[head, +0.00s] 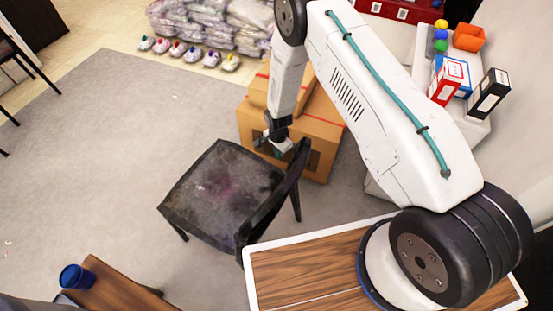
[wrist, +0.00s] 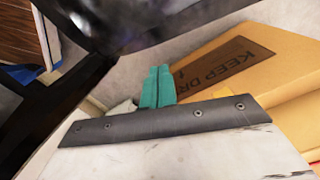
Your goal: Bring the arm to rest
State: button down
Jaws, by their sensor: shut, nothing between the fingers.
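My arm reaches up from its base at the lower right of the head view and bends down to the left. My gripper (head: 280,146) hangs at the end of it, close to the backrest of a black chair (head: 218,185) and in front of a cardboard box (head: 318,130). In the wrist view the two teal fingers of my gripper (wrist: 157,84) lie side by side, shut and empty. The dark chair frame (wrist: 62,90) crosses the wrist view close to the fingers. I cannot tell whether it touches them.
The cardboard box also fills the right of the wrist view (wrist: 240,70). Small boxes (head: 487,95) and coloured balls (head: 441,34) stand on a white surface at right. A blue cup (head: 76,277) stands on a wooden table (head: 120,288). Grey carpet (head: 90,150) at left is clear.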

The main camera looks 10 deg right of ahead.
notch_tip(320, 180, up, 2)
jog(key=shift+d+r, duration=0.1)
jog(key=shift+d, duration=0.05)
dwell(0.3)
